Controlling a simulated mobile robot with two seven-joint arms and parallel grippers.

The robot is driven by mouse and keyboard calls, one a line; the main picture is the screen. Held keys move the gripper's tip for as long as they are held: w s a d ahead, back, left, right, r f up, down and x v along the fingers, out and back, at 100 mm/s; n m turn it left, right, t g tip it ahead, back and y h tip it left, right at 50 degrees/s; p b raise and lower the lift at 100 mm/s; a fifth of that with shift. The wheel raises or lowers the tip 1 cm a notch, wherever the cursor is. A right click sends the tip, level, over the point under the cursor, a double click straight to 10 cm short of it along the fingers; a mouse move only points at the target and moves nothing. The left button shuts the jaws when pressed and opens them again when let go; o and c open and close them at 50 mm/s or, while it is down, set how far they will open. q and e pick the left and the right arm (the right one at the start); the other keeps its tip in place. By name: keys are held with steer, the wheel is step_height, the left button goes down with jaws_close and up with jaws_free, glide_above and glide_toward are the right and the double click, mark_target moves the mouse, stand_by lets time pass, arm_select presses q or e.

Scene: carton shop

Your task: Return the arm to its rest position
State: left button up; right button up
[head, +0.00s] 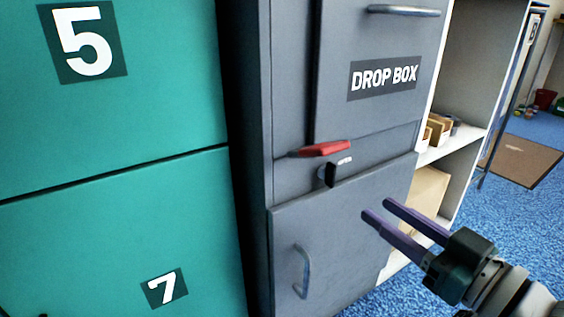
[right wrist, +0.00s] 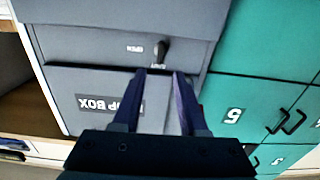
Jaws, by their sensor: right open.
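My right gripper (head: 376,208) is open and empty, with its two purple fingers pointing left in the head view. It hangs in front of the lower door of the grey drop box cabinet (head: 345,230), below and right of the black knob (head: 330,174). I see no contact with the cabinet. In the right wrist view the open fingers (right wrist: 159,73) point up, with the upside-down cabinet front (right wrist: 85,45) and the knob (right wrist: 162,48) beyond their tips. My left gripper is not in view.
A red lever (head: 325,149) sticks out above the knob. The lower door has a curved handle (head: 302,272). Teal lockers (head: 110,240) stand at left. A white shelf (head: 465,140) with cartons (head: 440,127) is at right. Blue carpet (head: 520,215) lies open beyond my gripper.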

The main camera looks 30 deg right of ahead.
stand_by(0.3)
steer(key=s+a+f+g, duration=0.45)
steer(key=a+g, duration=0.35)
steer(key=a, duration=0.2)
steer(key=s+a+r+n+g+h, duration=0.1)
steer(key=s+a+r+g, duration=0.15)
steer(key=s+g, duration=0.7)
step_height(320, 180, up, 90)
steer(key=s+d+t+p, duration=0.1)
steer(key=s+t+p, duration=0.1)
steer(key=p, duration=8.7)
steer(key=shift+s+f+t+p, duration=0.2)
steer(key=shift+t+p, duration=0.1)
steer(key=shift+t, duration=0.25)
